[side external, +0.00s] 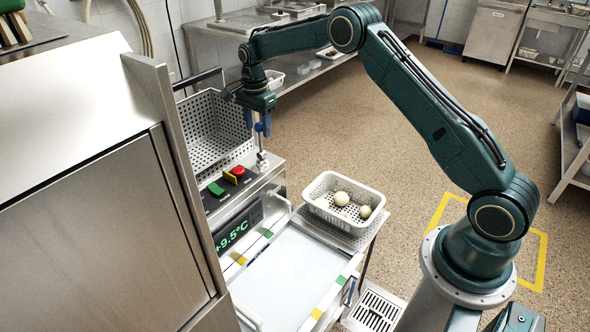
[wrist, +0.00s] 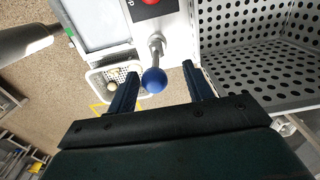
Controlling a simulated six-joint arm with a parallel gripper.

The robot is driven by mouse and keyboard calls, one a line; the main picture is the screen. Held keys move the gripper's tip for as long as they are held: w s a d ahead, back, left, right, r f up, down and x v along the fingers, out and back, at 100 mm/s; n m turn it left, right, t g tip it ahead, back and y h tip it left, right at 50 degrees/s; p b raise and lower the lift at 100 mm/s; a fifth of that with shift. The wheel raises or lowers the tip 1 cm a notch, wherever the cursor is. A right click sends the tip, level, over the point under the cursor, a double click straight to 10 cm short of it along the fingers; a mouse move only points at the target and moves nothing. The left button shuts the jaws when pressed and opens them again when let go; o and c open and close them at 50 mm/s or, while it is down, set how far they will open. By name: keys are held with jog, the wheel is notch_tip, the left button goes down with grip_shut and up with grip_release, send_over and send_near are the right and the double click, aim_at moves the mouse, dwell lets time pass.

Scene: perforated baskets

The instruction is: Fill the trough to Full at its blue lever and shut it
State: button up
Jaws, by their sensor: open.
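The blue lever (side external: 259,127) has a round blue knob on a metal stem and stands at the right end of the control panel in the side view. In the wrist view the blue knob (wrist: 154,80) is between my two fingers, nearer the left one, with a gap to the right one. My gripper (side external: 257,122) is open, pointing down over the lever; its fingers also show in the wrist view (wrist: 158,85). The trough (side external: 290,278) is a pale rectangular basin with a metal rim in front of the panel. A display (side external: 236,231) reads +9.5°C in green.
A red button (side external: 239,171) and a green button (side external: 216,188) sit on the panel near the lever. A perforated metal basket (side external: 215,130) stands behind the panel, close to my gripper. A white basket (side external: 345,203) holds several pale round items right of the trough.

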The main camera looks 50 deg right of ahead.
jog(key=shift+r, duration=3.25)
jog(key=shift+s+r, duration=0.1)
jog(key=shift+r, duration=0.15)
jog(key=s+a+r+n+t, duration=0.1)
jog(key=s+a+r+n, duration=0.3)
jog(key=s+r, duration=0.5)
jog(key=s+a+r+n+t, duration=0.2)
jog(key=s+r+n, duration=0.3)
jog(key=s+r, duration=0.4)
jog(key=s+a+f+n+t, duration=0.1)
jog(key=s+n, duration=0.3)
jog(key=s, duration=0.8)
jog(key=s+a+f+n+t, duration=0.1)
jog(key=s+n, duration=0.4)
jog(key=s, duration=0.7)
notch_tip(320, 180, down, 3)
jog(key=shift+a+r+t, duration=0.2)
jog(key=shift+a+t, duration=0.1)
jog(key=shift+a, duration=0.2)
